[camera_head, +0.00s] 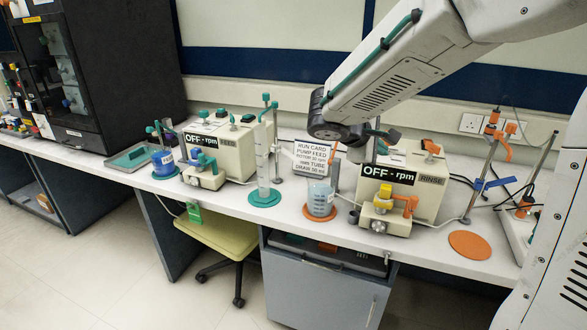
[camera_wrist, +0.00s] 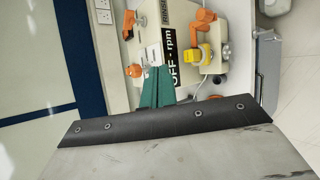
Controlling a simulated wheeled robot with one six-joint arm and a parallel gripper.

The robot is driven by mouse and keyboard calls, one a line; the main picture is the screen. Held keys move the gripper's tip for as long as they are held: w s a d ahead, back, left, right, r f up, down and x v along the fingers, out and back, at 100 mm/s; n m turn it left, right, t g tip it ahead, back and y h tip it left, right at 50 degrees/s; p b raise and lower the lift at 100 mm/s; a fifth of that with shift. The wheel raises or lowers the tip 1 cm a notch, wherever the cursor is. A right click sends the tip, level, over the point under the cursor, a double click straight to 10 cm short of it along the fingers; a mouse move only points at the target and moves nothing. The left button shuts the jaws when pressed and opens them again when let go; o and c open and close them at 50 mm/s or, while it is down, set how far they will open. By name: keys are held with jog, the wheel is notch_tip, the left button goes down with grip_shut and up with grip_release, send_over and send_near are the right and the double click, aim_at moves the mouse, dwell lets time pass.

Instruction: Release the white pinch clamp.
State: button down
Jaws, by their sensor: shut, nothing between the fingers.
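My gripper (camera_wrist: 157,88) shows in the wrist view as two teal fingers side by side, shut and empty. A small white block (camera_wrist: 153,55) sits just past the fingertips, against the top of the rinse pump; it may be the white pinch clamp, but I cannot be sure. I cannot tell whether the fingers touch it. In the head view my gripper (camera_head: 387,136) is above the rinse pump (camera_head: 408,187), partly hidden by my wrist. I cannot make out the clamp there. The pump's display reads OFF rpm.
An orange knob (camera_wrist: 133,70) is close beside the white block. The pump head has a yellow part (camera_head: 383,194) and an orange fitting (camera_head: 405,203). A run card (camera_head: 312,159) and a beaker (camera_head: 320,199) stand left of it. An orange disc (camera_head: 470,245) lies on clear bench to the right.

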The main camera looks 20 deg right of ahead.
jog(key=w+a+f+n+t, duration=0.2)
jog(key=w+n, duration=0.1)
jog(key=w, duration=0.2)
jog(key=w+a+f+n+t, duration=0.1)
jog(key=w+a+f+n, duration=0.1)
jog(key=w, duration=0.4)
jog(key=n+t+y, duration=0.4)
jog(key=n+t, duration=0.2)
jog(key=n, duration=0.4)
send_near(290, 156)
jog(key=s+f, duration=0.3)
jog(key=shift+d+f, duration=0.15)
jog(key=shift+d, duration=0.15)
jog(key=shift+w, duration=0.1)
jog(key=x, duration=1)
jog(key=shift+d, duration=0.1)
jog(key=shift+r+n, duration=0.2)
jog(key=shift+n, duration=0.2)
